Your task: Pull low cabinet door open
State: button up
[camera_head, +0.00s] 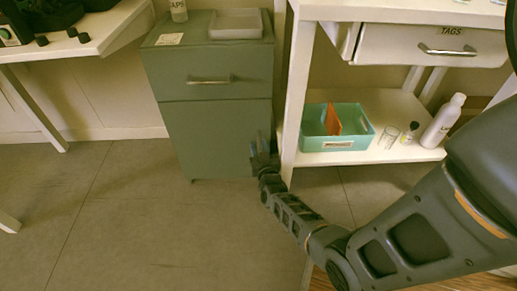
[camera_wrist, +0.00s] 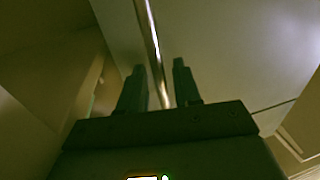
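The low cabinet is grey-green, with a drawer (camera_head: 208,88) above and a door (camera_head: 212,140) below. The door looks closed. My gripper (camera_head: 258,150) is at the door's right side, in front of the face. In the wrist view, a shiny bar handle (camera_wrist: 153,45) runs down the pale door panel (camera_wrist: 225,50) and passes between the two fingers of my gripper (camera_wrist: 158,82). The fingers are apart, with a gap visible on each side of the bar. In the head view my gripper mostly hides this handle.
A white table (camera_head: 300,95) stands right of the cabinet; its leg is close to my gripper. Its lower shelf holds a teal bin (camera_head: 345,146), a glass (camera_head: 388,137) and a white bottle (camera_head: 443,122). A grey tray (camera_head: 236,33) sits on the cabinet. The floor (camera_head: 130,215) in front is clear.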

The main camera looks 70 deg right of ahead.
jog(key=shift+w+d, duration=0.1)
jog(key=shift+d, duration=0.1)
grip_shut()
dwell(0.5)
